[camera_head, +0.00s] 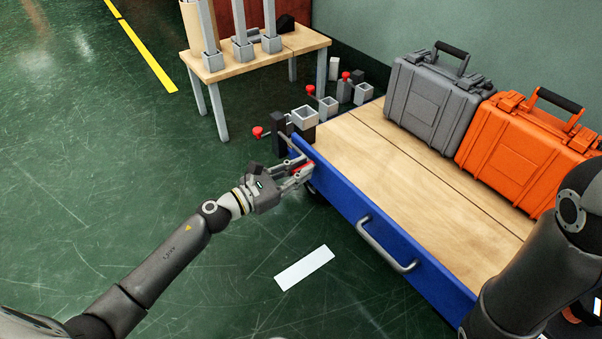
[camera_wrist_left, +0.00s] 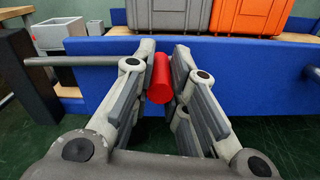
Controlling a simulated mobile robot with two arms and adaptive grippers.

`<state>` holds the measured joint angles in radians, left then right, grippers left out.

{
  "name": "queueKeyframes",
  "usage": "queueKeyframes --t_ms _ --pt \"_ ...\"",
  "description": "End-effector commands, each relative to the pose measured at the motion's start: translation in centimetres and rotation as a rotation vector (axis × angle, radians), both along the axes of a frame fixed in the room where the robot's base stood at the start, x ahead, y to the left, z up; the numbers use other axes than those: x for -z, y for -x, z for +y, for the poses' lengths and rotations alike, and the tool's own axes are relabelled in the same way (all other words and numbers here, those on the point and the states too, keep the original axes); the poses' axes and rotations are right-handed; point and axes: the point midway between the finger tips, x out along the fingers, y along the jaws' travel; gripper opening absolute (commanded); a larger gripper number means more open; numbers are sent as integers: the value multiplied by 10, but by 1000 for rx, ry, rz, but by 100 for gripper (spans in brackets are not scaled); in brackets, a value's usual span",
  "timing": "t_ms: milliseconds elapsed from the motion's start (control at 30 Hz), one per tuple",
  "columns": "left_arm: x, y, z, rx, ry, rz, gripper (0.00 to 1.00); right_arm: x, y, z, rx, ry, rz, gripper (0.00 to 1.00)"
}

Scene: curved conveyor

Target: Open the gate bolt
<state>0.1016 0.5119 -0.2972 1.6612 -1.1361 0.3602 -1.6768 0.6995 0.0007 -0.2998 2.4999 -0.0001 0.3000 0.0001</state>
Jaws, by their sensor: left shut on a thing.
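A red knob (camera_wrist_left: 159,80) sits between the fingers of my left gripper (camera_wrist_left: 158,85) in the left wrist view. My left gripper (camera_head: 300,172) is shut on it, beside the top of a blue panel (camera_head: 345,200) at the cart's near-left corner. The red knob (camera_head: 303,167) is mostly covered by the fingers in the head view. A grey rod, apparently the bolt (camera_wrist_left: 60,61), runs level along the blue panel from a dark post (camera_wrist_left: 28,85) toward the gripper. Its end is hidden behind the fingers. My right gripper is out of view; only my right arm shows.
A grey case (camera_head: 425,105) and an orange case (camera_head: 525,150) stand on the wooden cart top (camera_head: 375,160). Small boxes and posts with red knobs (camera_head: 258,132) stand at the cart's far-left end. A small wooden table (camera_head: 235,65) is behind. Green floor is open at left.

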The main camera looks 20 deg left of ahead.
Motion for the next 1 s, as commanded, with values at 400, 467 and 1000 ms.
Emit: queueKeyframes --t_ms 400,467,1000 --pt "1 0 0 0 -1 2 39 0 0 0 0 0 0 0" --pt "1 0 0 -1 -1 1 39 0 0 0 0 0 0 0" --pt "2 22 17 -2 -2 4 39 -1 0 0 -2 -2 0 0"
